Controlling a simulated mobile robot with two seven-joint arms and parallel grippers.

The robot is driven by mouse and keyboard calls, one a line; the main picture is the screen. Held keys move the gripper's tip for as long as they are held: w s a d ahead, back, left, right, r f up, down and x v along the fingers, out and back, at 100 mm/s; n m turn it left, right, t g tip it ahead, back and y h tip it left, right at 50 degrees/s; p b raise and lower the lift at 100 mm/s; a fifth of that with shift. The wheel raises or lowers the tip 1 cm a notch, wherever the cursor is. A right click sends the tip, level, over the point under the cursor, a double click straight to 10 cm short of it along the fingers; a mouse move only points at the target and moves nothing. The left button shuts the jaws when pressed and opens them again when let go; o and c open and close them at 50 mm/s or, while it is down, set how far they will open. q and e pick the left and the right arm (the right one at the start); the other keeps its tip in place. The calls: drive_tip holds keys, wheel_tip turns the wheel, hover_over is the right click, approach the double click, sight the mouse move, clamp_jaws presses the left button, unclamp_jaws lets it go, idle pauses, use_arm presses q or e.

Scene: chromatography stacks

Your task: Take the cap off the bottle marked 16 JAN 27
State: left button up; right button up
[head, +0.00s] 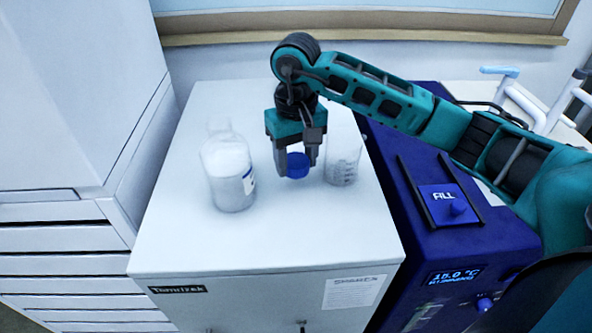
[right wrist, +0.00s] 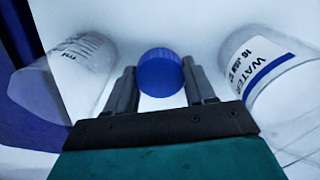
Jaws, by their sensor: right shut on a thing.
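My right gripper (head: 297,168) is shut on a blue ridged cap (head: 298,164) over the white cabinet top. In the right wrist view the cap (right wrist: 160,72) sits between the fingertips of the right gripper (right wrist: 162,80). I cannot tell whether the cap touches the surface below. A clear bottle (head: 229,175) with white contents stands upright to the left, its neck bare of a cap. In the right wrist view the bottle (right wrist: 270,85) has a label reading WATER and 16 JAN, with the last digits unclear. The gripper is apart from the bottle. My left gripper is not in view.
A clear graduated beaker (head: 343,162) stands close to the right of the gripper. The white cabinet top (head: 290,238) is free in front. A blue unit (head: 408,200) with a FILL panel and a display stands to the right. A tall white cabinet (head: 75,110) stands at left.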

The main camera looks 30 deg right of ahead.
sight(296, 161)
drive_tip(key=shift+f, duration=1.7)
drive_tip(key=shift+f, duration=0.1)
drive_tip(key=shift+f+b, duration=0.15)
drive_tip(key=shift+b, duration=0.15)
drive_tip(key=o, duration=1.2)
drive_tip(key=shift+c, duration=0.2)
wheel_tip(296, 161, up, 12)
drive_tip(key=shift+r+p, duration=0.25)
drive_tip(key=shift+p, duration=0.05)
